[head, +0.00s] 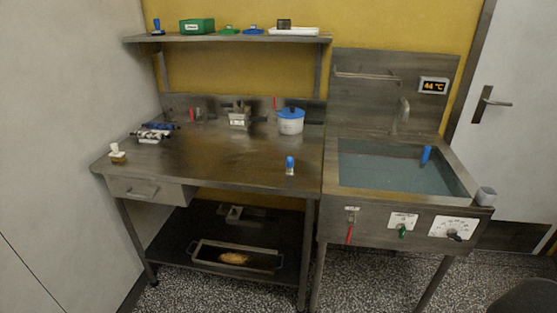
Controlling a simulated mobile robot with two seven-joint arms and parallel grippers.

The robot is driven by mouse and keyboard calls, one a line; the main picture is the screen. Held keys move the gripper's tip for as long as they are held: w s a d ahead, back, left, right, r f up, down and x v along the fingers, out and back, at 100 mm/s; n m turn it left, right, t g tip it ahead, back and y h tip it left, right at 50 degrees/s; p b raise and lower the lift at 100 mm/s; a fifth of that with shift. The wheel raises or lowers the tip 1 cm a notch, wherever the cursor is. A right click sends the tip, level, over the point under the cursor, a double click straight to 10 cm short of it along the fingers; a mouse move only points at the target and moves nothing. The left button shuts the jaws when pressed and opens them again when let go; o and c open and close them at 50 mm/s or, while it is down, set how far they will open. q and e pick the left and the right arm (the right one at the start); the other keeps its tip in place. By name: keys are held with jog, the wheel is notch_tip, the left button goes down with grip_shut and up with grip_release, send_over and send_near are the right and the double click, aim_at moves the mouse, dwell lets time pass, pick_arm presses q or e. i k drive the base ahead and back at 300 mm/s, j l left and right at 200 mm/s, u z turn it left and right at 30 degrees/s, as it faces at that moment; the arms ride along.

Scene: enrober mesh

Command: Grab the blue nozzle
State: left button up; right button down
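A small blue-topped piece with a pale lower end (290,165), which may be the blue nozzle, stands upright near the front right of the steel table (230,168). A blue cylinder (426,155) shows at the right side of the water-filled basin (385,166). Another small blue upright item (157,26) stands at the left end of the wall shelf. I cannot tell for sure which of these is the nozzle. Neither of my grippers is in view.
A blue-lidded pot (290,121) stands at the table's back right. Dark and silver parts (153,134) and a white-topped brush-like item (117,153) lie at left. A grey cup (486,196) is at the basin's right corner. The table's middle is clear.

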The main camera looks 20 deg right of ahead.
aim_at(290, 161)
jog(key=z, duration=0.6)
jog(key=i+j+z, duration=0.1)
jog(key=z, duration=0.25)
jog(key=i+j+z, duration=0.15)
jog(key=z, duration=0.25)
jog(key=i+j+z, duration=0.1)
jog(key=j+z, duration=0.25)
jog(key=i+j+z, duration=0.2)
jog(key=j, duration=0.15)
jog(key=j+z, duration=0.25)
jog(key=j, duration=0.15)
jog(key=i+j, duration=0.1)
jog(key=j, duration=0.35)
jog(key=i+j, duration=0.1)
jog(key=j, duration=0.3)
